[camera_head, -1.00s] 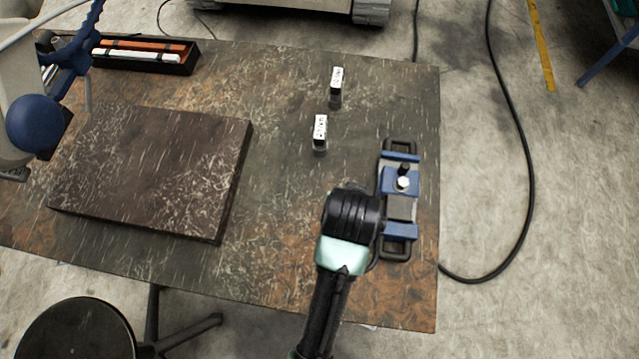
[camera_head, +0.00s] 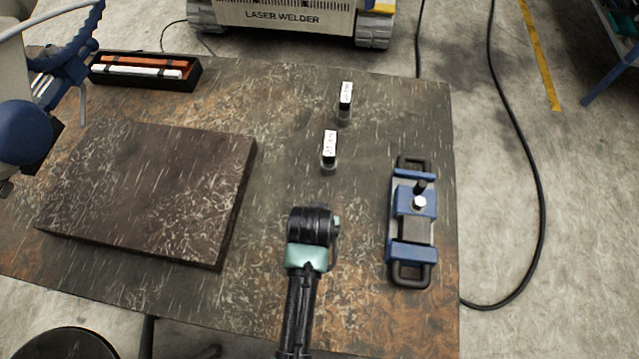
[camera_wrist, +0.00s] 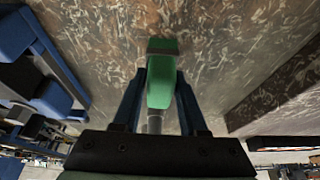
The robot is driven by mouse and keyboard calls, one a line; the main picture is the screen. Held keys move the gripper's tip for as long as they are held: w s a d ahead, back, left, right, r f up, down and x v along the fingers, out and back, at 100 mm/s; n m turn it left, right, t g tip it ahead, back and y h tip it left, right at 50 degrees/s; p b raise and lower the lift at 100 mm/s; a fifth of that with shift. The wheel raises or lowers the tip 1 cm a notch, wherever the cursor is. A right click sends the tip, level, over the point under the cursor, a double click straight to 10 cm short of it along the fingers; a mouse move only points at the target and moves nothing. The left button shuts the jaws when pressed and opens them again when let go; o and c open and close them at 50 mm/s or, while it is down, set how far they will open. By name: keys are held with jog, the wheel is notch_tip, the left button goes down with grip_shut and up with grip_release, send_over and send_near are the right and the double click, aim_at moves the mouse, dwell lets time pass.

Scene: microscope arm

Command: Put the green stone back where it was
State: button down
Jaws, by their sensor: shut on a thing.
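The green stone (camera_wrist: 162,80) is in my gripper (camera_wrist: 161,88), between its two blue fingers in the wrist view. The wrist view shows the stone above the worn table surface; whether it touches the table I cannot tell. In the head view my wrist hides the fingers and the stone. A blue and black holder (camera_head: 411,255) stands on the table to the right of my wrist, with a dark block across its middle. It also shows at the left of the wrist view (camera_wrist: 30,78).
A dark thick slab (camera_head: 150,185) lies left of my arm. Two small labelled bottles (camera_head: 329,150) (camera_head: 344,98) stand beyond my wrist. A black case (camera_head: 145,72) with an orange and a white bar lies at the far left. Bare table (camera_head: 365,160) lies between bottles and holder.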

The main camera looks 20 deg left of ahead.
jog(key=shift+f, duration=0.45)
jog(key=shift+f, duration=0.1)
jog(key=shift+c, duration=2.2)
grip_release()
jog(key=shift+r, duration=0.2)
jog(key=v, duration=1.1)
jog(key=shift+s+r+p, duration=0.25)
jog(key=shift+r+p, duration=0.1)
jog(key=shift+p, duration=0.05)
jog(key=shift+d, duration=0.1)
